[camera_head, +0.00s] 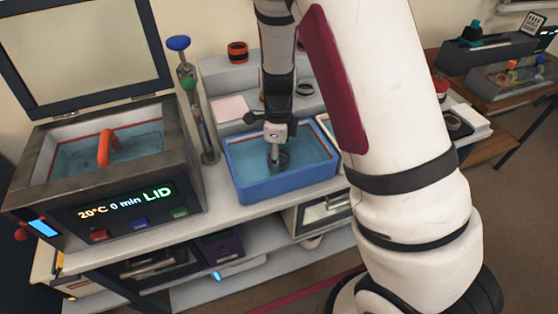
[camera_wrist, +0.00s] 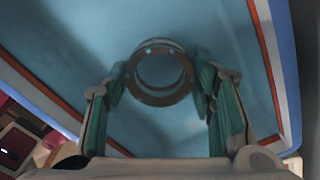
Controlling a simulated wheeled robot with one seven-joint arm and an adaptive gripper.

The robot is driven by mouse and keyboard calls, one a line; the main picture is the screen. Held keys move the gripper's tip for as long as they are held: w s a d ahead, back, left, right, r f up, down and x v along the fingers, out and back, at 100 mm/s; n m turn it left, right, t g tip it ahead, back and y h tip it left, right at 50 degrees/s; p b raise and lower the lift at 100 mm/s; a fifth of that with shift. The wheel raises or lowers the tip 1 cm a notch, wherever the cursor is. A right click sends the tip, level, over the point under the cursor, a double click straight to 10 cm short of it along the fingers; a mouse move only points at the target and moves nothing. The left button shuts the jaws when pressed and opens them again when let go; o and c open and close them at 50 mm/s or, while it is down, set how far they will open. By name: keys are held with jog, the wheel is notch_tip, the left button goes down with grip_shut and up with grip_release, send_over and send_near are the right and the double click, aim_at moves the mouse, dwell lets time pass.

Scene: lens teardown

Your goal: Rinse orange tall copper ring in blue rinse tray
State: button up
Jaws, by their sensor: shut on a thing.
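The blue rinse tray (camera_head: 285,190) stands on the bench in the middle of the head view, holding bluish liquid; its inside and rim also show in the wrist view (camera_wrist: 287,70). My gripper (camera_head: 277,160) reaches down inside the tray. In the wrist view my gripper's teal fingers (camera_wrist: 161,78) are shut on a ring (camera_wrist: 162,98), one finger on each side. The ring looks dark brownish there, with its round opening facing the camera; an orange colour is not clear. In the head view the ring is a small dark shape low in the tray. Whether liquid covers it fully I cannot tell.
A heated bath (camera_head: 105,195) with its lid (camera_head: 85,50) raised stands left, showing "20°C 0 min LID"; an orange handle-like loop (camera_head: 104,148) is in it. A stand with a blue knob (camera_head: 178,43) rises between bath and tray. A dark-and-orange ring (camera_head: 237,52) sits on the back ledge.

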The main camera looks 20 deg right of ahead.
jog(key=shift+r, duration=0.4)
jog(key=shift+f, duration=0.15)
jog(key=shift+f, duration=0.5)
jog(key=shift+r, duration=0.15)
jog(key=shift+r+p, duration=0.5)
jog(key=shift+p, duration=0.1)
jog(key=shift+f, duration=0.15)
jog(key=shift+f, duration=0.5)
